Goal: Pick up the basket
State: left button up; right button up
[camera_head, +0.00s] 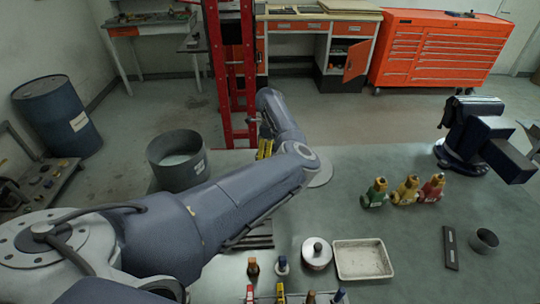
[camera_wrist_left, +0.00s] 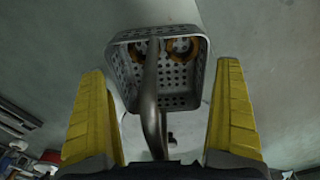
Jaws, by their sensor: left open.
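The basket (camera_wrist_left: 165,75) is a grey perforated metal box, seen from above in the left wrist view. Two brass-coloured rings lie inside it. Its grey arched handle (camera_wrist_left: 152,100) rises towards the camera between the two yellow fingers of my left gripper (camera_wrist_left: 165,110). The fingers are apart, one on each side of the handle, and no contact with it shows. In the head view my left gripper (camera_head: 266,148) shows only as a bit of yellow behind my arm, and the basket is hidden there. My right gripper is not in view.
Green (camera_head: 375,193), yellow (camera_head: 406,191) and red (camera_head: 432,188) valves stand on the grey table (camera_head: 380,235). A dark vise-like device (camera_head: 475,140) is at right. A red ladder-like frame (camera_head: 215,70) stands behind.

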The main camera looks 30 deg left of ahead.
pick_arm(q)
jog(key=shift+f, duration=0.1)
jog(key=c, duration=1)
jog(key=shift+c, duration=0.3)
